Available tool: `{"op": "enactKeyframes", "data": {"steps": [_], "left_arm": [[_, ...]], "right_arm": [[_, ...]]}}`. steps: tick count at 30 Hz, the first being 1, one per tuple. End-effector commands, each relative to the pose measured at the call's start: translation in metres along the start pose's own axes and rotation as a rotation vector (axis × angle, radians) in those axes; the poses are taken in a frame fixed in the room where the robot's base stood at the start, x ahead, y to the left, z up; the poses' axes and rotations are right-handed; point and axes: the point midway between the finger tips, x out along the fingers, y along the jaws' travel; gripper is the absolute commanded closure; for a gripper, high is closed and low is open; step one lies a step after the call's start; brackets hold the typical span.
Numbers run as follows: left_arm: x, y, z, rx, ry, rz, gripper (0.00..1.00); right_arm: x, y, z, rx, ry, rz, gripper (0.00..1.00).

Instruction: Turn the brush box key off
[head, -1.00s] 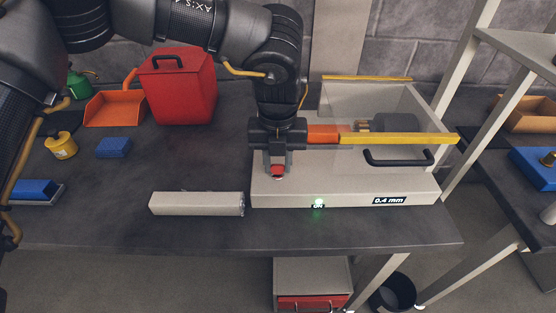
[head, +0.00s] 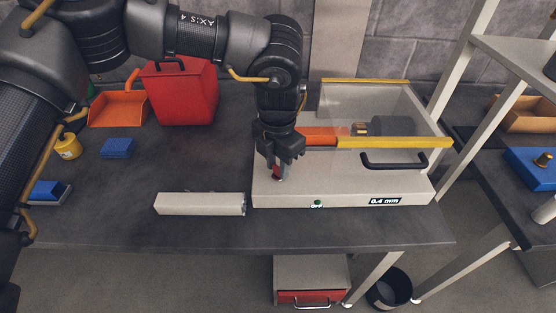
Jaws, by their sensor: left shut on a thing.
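The brush box (head: 345,192) is a pale box with a clear cover, yellow edges and a black handle, on the dark bench. Its front indicator (head: 317,204) is dark green and reads OFF, beside a 0.4 mm label (head: 384,201). My left gripper (head: 278,177) points down at the box's left top and is shut on the key, of which a small red part shows between the fingers. The fingers hide most of the key. My right gripper is not in view.
A pale bar-shaped block (head: 200,204) lies left of the box. A red canister (head: 180,92), orange dustpan (head: 117,108), blue block (head: 117,148) and yellow pot (head: 67,146) stand further left. A shelf rack (head: 470,90) rises at right.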

Motion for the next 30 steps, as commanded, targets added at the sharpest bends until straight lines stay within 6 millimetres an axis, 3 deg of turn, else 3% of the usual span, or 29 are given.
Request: {"op": "enactKeyframes", "data": {"steps": [18,30], "left_arm": [[-0.0013,0.0004,0.0009,0.547,-0.003,0.001,0.94],[-0.0011,0.0001,0.001,0.733,-0.004,0.001,0.94]], "right_arm": [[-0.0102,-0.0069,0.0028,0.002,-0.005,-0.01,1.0],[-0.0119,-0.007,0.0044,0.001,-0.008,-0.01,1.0]]}}
